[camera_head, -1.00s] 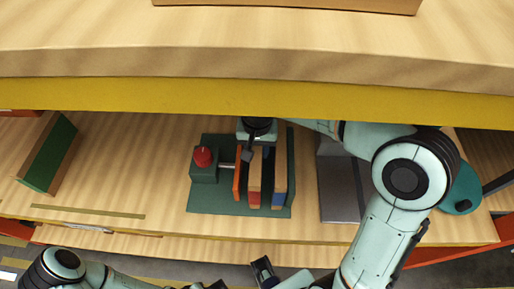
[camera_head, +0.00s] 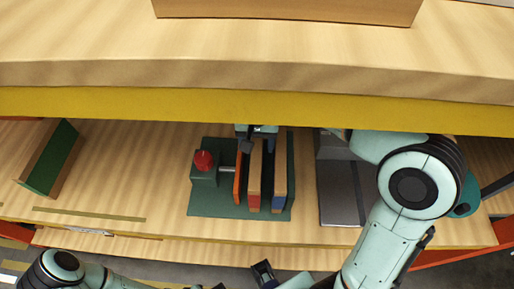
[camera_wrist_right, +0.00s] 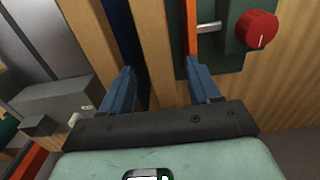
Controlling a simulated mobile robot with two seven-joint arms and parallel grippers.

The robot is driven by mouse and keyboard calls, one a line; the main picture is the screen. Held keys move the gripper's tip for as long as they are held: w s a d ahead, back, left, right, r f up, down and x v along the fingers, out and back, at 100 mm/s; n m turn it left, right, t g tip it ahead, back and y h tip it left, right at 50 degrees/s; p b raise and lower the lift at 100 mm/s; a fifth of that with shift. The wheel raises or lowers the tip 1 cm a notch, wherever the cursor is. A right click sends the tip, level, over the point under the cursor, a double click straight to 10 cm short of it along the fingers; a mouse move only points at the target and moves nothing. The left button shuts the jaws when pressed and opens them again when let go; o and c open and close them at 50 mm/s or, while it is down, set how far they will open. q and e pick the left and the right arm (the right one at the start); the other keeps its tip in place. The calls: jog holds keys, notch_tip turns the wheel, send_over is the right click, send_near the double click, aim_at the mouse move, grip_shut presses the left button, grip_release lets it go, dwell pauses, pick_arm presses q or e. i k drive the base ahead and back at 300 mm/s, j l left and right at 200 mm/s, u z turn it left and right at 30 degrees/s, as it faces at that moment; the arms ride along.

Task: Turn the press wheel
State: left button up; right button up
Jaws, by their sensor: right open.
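The press is a dark green base (camera_head: 225,208) with a red knob-like wheel (camera_head: 204,160) on a green block at its left. A short shaft runs from the block to an orange plate (camera_head: 238,185). Wooden-edged boards, one with a red end (camera_head: 254,203) and one with a blue end (camera_head: 279,203), stand to the plate's right. My right gripper (camera_head: 257,146) is open over the far end of the plate and boards. In the wrist view its fingers (camera_wrist_right: 160,88) straddle a wooden board, apart from the red wheel (camera_wrist_right: 256,29). My left arm is at the bottom left; its finger gap cannot be made out.
A yellow-edged shelf (camera_head: 150,104) overhangs the far side of the work surface. A grey metal block (camera_head: 340,190) stands right of the press. A green and wood panel (camera_head: 48,160) stands at far left. The surface between panel and press is clear.

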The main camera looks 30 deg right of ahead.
aim_at(203, 160)
jog(key=k, duration=1)
